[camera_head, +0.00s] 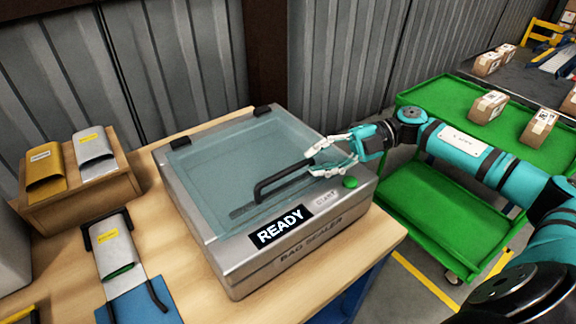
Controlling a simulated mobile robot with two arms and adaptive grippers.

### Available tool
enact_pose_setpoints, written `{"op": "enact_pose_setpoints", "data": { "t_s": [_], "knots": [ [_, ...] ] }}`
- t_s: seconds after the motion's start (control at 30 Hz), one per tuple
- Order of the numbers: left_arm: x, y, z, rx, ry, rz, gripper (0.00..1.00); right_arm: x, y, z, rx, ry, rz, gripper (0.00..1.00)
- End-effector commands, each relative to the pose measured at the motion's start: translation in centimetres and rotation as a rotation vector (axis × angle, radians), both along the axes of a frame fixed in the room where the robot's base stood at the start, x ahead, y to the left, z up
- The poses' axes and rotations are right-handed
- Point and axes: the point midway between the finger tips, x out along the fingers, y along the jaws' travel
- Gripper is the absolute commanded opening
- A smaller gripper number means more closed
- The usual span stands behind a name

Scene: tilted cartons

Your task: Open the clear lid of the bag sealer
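The bag sealer (283,258) is a grey metal box on the wooden table, with a READY display and a green START button (350,182) on its front edge. Its clear lid (235,150) lies shut and flat over the top, with dark hinges at the back. A black bar handle (285,181) runs along the lid's front. My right gripper (310,161) comes in from the right, its fingers apart, at the handle's right end. I cannot tell whether it touches the handle. My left gripper is not in view.
Left of the sealer, a wooden box (85,190) holds a gold pouch (45,168) and a silver pouch (94,153). Another silver pouch (116,249) sits in a black holder by a blue mat (140,306). A green cart (425,205) with cartons stands right. A corrugated wall is behind.

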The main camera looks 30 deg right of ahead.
Motion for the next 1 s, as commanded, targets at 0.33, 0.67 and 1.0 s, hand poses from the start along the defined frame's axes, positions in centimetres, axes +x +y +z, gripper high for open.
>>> {"op": "enact_pose_setpoints", "data": {
  "t_s": [0.33,0.67,1.0],
  "knots": [
    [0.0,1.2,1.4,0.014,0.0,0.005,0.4,1.2,5.6,-1.1,0.003,-0.001,0.001,0.23],
    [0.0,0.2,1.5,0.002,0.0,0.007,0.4,1.4,6.5,-1.4,0.001,-0.001,0.0,0.23],
    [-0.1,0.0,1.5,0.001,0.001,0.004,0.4,1.4,6.5,-1.4,0.001,0.0,-0.001,0.0]
  ]
}}
